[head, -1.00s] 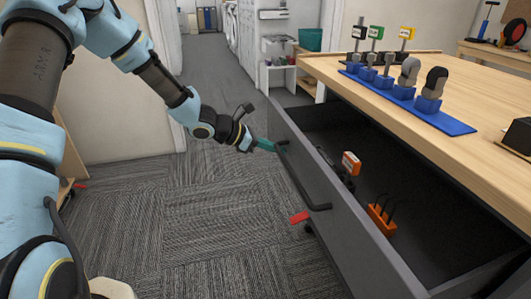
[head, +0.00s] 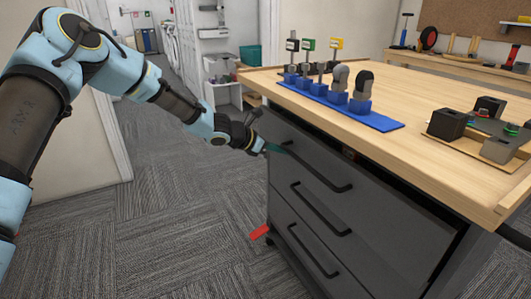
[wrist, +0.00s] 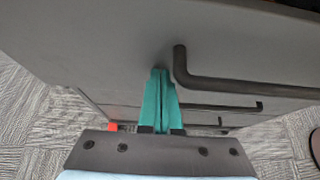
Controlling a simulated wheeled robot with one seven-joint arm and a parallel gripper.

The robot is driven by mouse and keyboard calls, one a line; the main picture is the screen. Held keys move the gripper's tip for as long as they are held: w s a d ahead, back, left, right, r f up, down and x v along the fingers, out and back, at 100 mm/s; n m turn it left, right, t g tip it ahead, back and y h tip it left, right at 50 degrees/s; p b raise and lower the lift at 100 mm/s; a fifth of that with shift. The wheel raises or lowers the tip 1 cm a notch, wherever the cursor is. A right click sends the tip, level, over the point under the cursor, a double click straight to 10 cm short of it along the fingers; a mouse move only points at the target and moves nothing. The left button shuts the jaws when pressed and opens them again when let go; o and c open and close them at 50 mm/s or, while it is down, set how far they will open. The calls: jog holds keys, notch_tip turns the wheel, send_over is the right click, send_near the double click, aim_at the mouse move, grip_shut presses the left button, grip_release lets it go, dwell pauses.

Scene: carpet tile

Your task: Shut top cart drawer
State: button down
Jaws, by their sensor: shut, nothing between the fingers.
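The top drawer (head: 312,165) of the grey cart is nearly closed in the head view, with a narrow dark gap along its upper edge under the wooden top. Its black bar handle (head: 318,168) runs along the front. My gripper (head: 279,149) is shut and empty at the far left end of that drawer front. In the wrist view the teal fingers (wrist: 160,75) are together, pointing at the grey drawer front (wrist: 120,45), just left of the handle (wrist: 215,83). They appear to touch the front, though the exact contact is hard to tell.
Two lower drawers (head: 310,215) look shut. The wooden top (head: 400,150) bears a blue rack (head: 360,113) with tools, and black blocks (head: 448,124) at the right. A red caster part (head: 259,232) shows near the floor. Carpet (head: 150,220) left of the cart is clear.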

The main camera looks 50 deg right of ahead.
aim_at(294, 145)
jog(key=d, duration=0.2)
jog(key=s+d+p, duration=0.1)
jog(key=d, duration=0.1)
jog(key=shift+s+d, duration=0.15)
jog(key=shift+s, duration=0.05)
jog(key=shift+s+d+r, duration=0.1)
jog(key=shift+d+r, duration=0.1)
